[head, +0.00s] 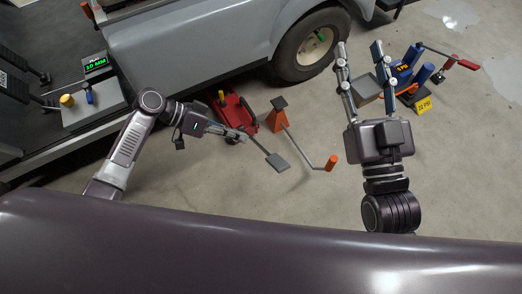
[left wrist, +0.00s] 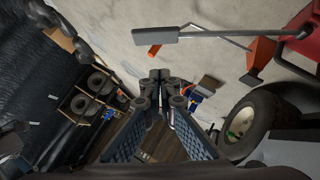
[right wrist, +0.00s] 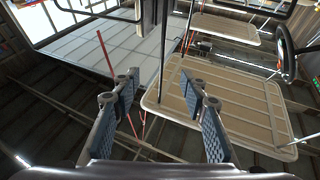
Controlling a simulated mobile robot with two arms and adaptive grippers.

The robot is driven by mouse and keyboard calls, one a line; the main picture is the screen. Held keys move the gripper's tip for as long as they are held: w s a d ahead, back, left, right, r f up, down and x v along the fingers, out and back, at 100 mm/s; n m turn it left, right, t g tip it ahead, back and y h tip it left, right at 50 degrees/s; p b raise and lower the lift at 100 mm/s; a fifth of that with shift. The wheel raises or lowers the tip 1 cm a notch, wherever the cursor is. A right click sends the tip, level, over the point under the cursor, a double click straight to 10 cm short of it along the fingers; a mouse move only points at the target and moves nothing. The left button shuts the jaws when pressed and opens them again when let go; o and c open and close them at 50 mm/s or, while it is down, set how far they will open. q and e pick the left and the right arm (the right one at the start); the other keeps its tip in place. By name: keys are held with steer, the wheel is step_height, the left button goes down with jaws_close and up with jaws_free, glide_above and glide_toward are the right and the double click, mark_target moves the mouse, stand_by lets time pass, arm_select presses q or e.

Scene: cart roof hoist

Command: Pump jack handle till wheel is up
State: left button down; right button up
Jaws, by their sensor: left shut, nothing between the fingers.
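The red jack (head: 230,115) sits on the floor beside the grey vehicle. Its handle is a thin bar ending in a flat grey pad (head: 277,162), reaching toward me; the pad also shows in the left wrist view (left wrist: 155,36). The dark wheel (head: 292,50) is under the vehicle's fender; I cannot tell whether it touches the floor. My left gripper (head: 243,135) is shut and empty, close to the handle bar in the head view; the left wrist view shows the pad apart from its fingertips. My right gripper (head: 359,60) is open, raised at the right.
An orange stand (head: 276,118) is right of the jack, near a bent rod with an orange grip (head: 331,162). A display (head: 96,65) at left seems to read 10 MM. Blue equipment (head: 405,70) and a yellow tag (head: 424,105) are at right.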

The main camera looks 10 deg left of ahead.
arm_select(q)
steer(key=shift+r, duration=0.25)
arm_select(e)
steer(key=shift+a+f, duration=0.1)
steer(key=shift+f, duration=0.35)
arm_select(q)
steer(key=shift+w+d, duration=0.1)
